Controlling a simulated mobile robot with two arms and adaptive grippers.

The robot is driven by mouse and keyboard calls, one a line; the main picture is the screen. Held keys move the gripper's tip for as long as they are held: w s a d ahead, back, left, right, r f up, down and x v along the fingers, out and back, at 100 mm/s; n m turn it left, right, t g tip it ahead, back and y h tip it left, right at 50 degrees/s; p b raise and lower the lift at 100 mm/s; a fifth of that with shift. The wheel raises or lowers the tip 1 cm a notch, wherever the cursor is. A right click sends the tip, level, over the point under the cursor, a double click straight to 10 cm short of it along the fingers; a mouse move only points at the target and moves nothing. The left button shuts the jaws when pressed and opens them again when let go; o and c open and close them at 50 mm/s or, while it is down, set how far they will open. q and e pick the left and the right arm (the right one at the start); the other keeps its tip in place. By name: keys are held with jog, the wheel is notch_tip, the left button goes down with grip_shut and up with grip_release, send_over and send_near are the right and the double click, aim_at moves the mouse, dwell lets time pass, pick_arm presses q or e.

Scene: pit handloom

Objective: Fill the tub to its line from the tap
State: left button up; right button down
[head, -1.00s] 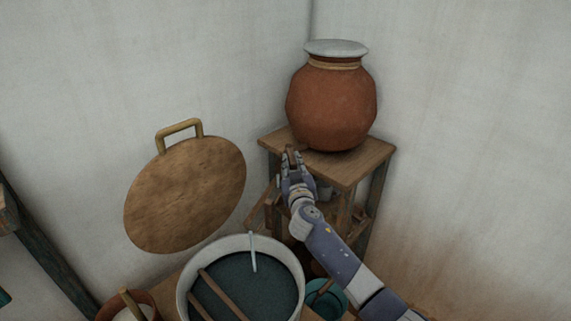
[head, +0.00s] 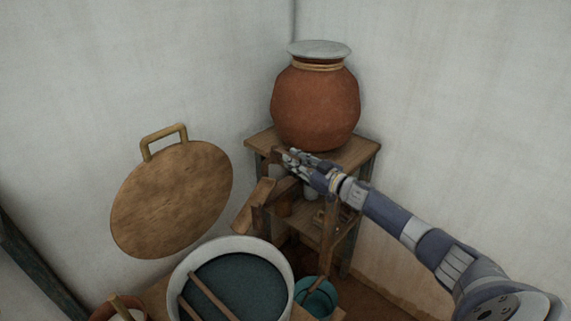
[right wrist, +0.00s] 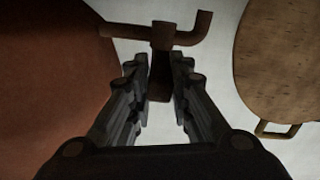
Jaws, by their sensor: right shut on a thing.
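The tap is a brown spout low on the terracotta pot (head: 315,108); its tip (head: 276,154) shows beside my right gripper (head: 287,158). In the right wrist view the tap's pipe (right wrist: 190,38) runs out from the pot, and its upright brown handle (right wrist: 160,62) stands between my fingers. My right gripper is shut on the handle. Below, a wooden chute (head: 254,207) slopes down towards the white-rimmed tub (head: 232,241), which holds dark blue-green liquid (head: 245,280). No stream shows falling into the tub. I cannot make out its line. My left gripper is out of view.
Two wooden sticks (head: 211,296) lie across the tub. The pot stands on a wooden stand (head: 352,157) in the corner. A teal bucket (head: 318,299) sits right of the tub, a small pot (head: 103,311) left of it. A round wooden disc (head: 172,200) is by the wall.

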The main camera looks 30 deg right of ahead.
jog(key=shift+d+n+y, duration=0.1)
jog(key=shift+n+y, duration=0.2)
jog(key=shift+y, duration=0.1)
jog(key=c, duration=1.4)
grip_release()
jog(key=shift+w+f, duration=0.1)
jog(key=shift+c, duration=0.2)
jog(key=shift+d, duration=0.1)
jog(key=v, duration=1.2)
